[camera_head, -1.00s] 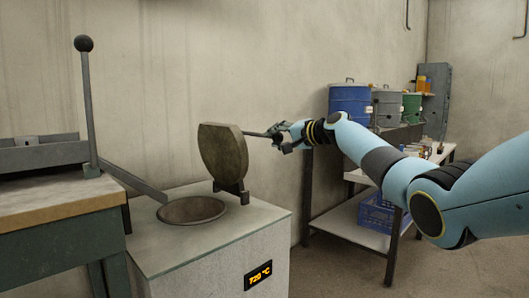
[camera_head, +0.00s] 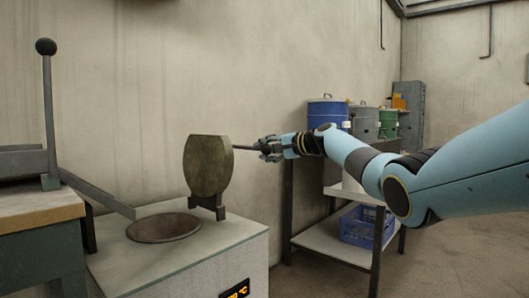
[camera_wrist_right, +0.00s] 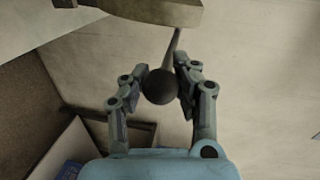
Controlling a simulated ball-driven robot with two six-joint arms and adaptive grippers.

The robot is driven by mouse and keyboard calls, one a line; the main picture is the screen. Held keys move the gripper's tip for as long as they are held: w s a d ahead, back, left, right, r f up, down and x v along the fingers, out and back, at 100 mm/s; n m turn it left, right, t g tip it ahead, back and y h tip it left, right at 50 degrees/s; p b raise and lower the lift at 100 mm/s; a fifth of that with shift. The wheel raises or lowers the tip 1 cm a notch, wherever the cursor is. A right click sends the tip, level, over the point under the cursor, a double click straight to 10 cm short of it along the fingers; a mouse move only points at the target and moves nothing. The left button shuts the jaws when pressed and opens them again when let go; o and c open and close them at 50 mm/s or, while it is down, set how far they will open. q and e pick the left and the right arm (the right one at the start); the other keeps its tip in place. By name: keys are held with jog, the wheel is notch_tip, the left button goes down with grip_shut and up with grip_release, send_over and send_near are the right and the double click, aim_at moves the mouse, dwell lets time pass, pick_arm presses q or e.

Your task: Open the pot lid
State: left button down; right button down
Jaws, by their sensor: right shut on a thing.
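The pot lid (camera_head: 207,168) is a dark, rounded metal plate. It stands upright on its hinge at the right side of the round pot opening (camera_head: 164,228), which is uncovered. A thin handle (camera_head: 245,147) runs right from the lid to my right gripper (camera_head: 272,148). In the right wrist view the handle ends in a dark ball knob (camera_wrist_right: 161,86), and the fingers of my right gripper (camera_wrist_right: 162,84) are shut on it from both sides. The lid's edge (camera_wrist_right: 155,12) shows at the top of that view. My left gripper is not in view.
The pot is set in a grey cabinet (camera_head: 200,262) with an orange temperature display. A lever with a ball top (camera_head: 47,110) stands at left on a bench. A shelf (camera_head: 335,240) with a blue crate and drums (camera_head: 327,114) stands behind my right arm.

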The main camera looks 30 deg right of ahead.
jog(key=c, duration=1.4)
grip_release()
jog(key=shift+s+d+f, duration=0.1)
jog(key=shift+d+f, duration=0.05)
jog(key=shift+f, duration=0.1)
jog(key=o, duration=0.4)
jog(key=shift+s+d+r, duration=0.15)
jog(key=shift+o, duration=0.4)
jog(key=shift+a, duration=0.2)
jog(key=v, duration=1.2)
